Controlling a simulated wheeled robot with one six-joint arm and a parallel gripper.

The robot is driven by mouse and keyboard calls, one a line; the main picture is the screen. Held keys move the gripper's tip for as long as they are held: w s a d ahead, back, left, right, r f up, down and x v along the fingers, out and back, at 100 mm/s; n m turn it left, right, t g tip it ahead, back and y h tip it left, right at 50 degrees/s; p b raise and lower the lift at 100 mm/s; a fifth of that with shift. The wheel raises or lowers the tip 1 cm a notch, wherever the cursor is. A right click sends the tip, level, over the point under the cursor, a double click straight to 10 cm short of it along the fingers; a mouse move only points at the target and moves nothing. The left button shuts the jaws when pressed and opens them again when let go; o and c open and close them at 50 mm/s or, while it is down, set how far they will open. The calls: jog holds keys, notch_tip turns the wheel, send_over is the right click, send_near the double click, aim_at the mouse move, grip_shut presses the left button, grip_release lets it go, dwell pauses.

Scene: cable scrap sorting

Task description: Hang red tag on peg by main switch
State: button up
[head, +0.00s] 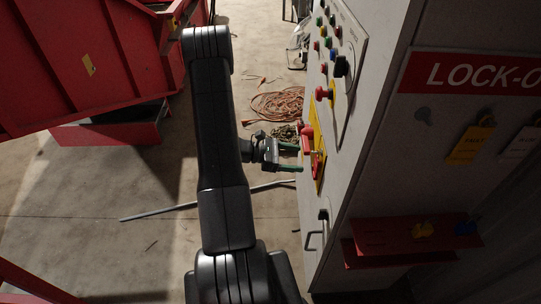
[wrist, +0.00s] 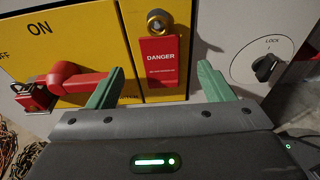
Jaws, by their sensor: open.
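The red DANGER tag (wrist: 160,62) hangs upright below a round brass peg (wrist: 158,21) on the yellow switch panel (wrist: 100,30) in the wrist view. The red main switch handle (wrist: 75,80) is to its left, beside the word ON. A red padlock (wrist: 35,95) sits at the handle's left end. My gripper (wrist: 161,67) is open, with one green finger on each side of the tag and a gap to both. In the head view my gripper (head: 299,158) is at the cabinet's yellow panel (head: 320,172).
A LOCK dial (wrist: 265,66) is right of the panel. The grey cabinet (head: 365,160) carries buttons above the switch and a lock-out board (head: 470,73) with tags. Coiled orange cable (head: 278,104) and a grey rod (head: 170,211) lie on the floor. Red bins (head: 90,60) stand left.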

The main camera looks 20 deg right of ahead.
aim_at(316, 161)
jog(key=b+v, duration=0.1)
jog(key=v, duration=0.8)
jog(key=shift+a, duration=0.3)
jog(key=p+x, duration=0.2)
jog(key=x, duration=1.1)
jog(key=shift+d+r, duration=0.1)
jog(key=shift+d, duration=0.35)
jog(key=shift+a+p, duration=0.15)
jog(key=shift+p, duration=0.15)
